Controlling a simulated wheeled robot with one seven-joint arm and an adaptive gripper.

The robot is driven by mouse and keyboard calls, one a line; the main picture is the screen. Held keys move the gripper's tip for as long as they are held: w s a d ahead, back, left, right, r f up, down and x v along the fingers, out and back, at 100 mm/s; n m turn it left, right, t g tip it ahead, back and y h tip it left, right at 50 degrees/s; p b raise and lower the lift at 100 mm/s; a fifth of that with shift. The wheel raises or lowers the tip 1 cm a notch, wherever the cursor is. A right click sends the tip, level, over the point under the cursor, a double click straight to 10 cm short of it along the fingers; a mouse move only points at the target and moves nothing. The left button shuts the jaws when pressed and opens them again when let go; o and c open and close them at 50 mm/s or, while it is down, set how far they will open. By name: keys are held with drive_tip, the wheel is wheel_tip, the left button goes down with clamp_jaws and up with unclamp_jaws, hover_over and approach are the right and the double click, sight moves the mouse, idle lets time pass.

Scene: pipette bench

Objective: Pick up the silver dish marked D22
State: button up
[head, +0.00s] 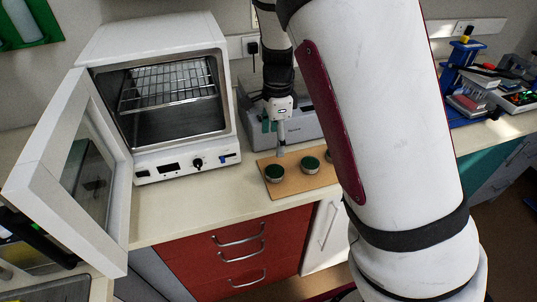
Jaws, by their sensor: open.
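Several small round silver dishes with dark green contents stand on a tan board on the bench in the head view. One dish (275,173) is at the board's front left, and another dish (310,165) is to its right. A further dish (329,155) is partly hidden behind my arm. No marking is legible, so I cannot tell which is D22. My gripper (281,143) points down above the back left of the board, behind the front-left dish and apart from it. It is open and holds nothing that I can see.
The tan board (291,189) lies near the bench's front edge. A white oven (165,100) stands to the left with its door (85,165) swung open. A grey device (310,122) stands close behind my gripper. Blue equipment (463,55) is at the far right.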

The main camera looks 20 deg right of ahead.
hover_over(275, 173)
drive_tip(key=f, duration=0.9)
drive_tip(key=shift+s+a+f, duration=0.15)
drive_tip(key=shift+a+f, duration=0.05)
drive_tip(key=shift+a, duration=0.05)
drive_tip(key=shift+d+f+p, duration=0.15)
drive_tip(key=shift+f+p, duration=0.45)
drive_tip(key=shift+f, duration=1.95)
drive_tip(key=c, duration=1.2)
